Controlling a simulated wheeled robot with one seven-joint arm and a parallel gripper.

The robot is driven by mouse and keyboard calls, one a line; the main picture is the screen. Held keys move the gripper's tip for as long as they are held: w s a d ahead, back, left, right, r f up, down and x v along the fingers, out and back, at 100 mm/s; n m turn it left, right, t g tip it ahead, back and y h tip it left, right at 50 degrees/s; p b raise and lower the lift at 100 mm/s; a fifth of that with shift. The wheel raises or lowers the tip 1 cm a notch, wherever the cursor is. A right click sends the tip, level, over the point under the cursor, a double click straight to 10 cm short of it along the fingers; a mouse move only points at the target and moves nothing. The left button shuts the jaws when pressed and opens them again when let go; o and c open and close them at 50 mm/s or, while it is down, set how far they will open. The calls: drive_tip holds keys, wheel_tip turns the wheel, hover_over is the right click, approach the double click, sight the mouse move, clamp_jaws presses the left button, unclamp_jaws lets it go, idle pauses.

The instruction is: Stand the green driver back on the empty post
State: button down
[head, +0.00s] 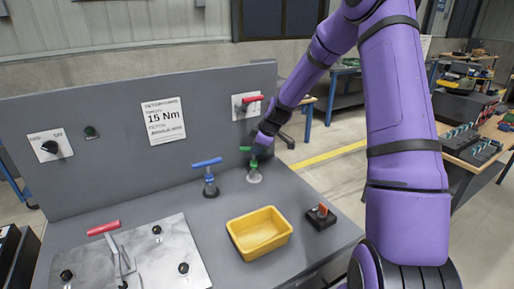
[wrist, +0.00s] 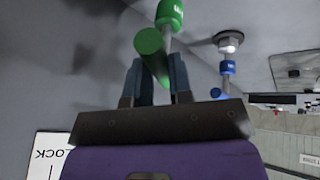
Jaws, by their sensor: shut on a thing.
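The green driver has a T-shaped handle and a green collar (head: 253,164) on a thin shaft. My gripper (head: 256,149) is shut on its handle. In the wrist view the green handle (wrist: 152,52) lies between the two fingers, with the collar and shaft running toward the top edge. In the head view the driver looks roughly upright, directly over a pale round post base (head: 254,178). I cannot tell whether its lower end is in the post or just above it; the wrist view cuts that end off.
A blue driver (head: 209,178) stands left of the green one on a dark base. A yellow tray (head: 240,246) and a black box with an orange switch (head: 320,216) lie in front. A clamp plate (head: 185,245) is front left.

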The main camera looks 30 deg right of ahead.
drive_tip(key=c, duration=0.9)
unclamp_jaws()
drive_tip(key=shift+c, duration=0.2)
drive_tip(key=v, duration=1.1)
drive_tip(key=s+a+r+m+h, duration=0.1)
drive_tip(key=s+a+r+m, duration=0.2)
drive_tip(key=s+a+r, duration=0.35)
drive_tip(key=s+a+r+m+h, duration=0.2)
drive_tip(key=s+a+r, duration=0.2)
drive_tip(key=s+r, duration=0.45)
drive_tip(key=s+a+r+m, duration=0.2)
drive_tip(key=s+m, duration=0.4)
drive_tip(key=s, duration=1.4)
drive_tip(key=shift+s+a, duration=0.25)
drive_tip(key=shift+s, duration=0.1)
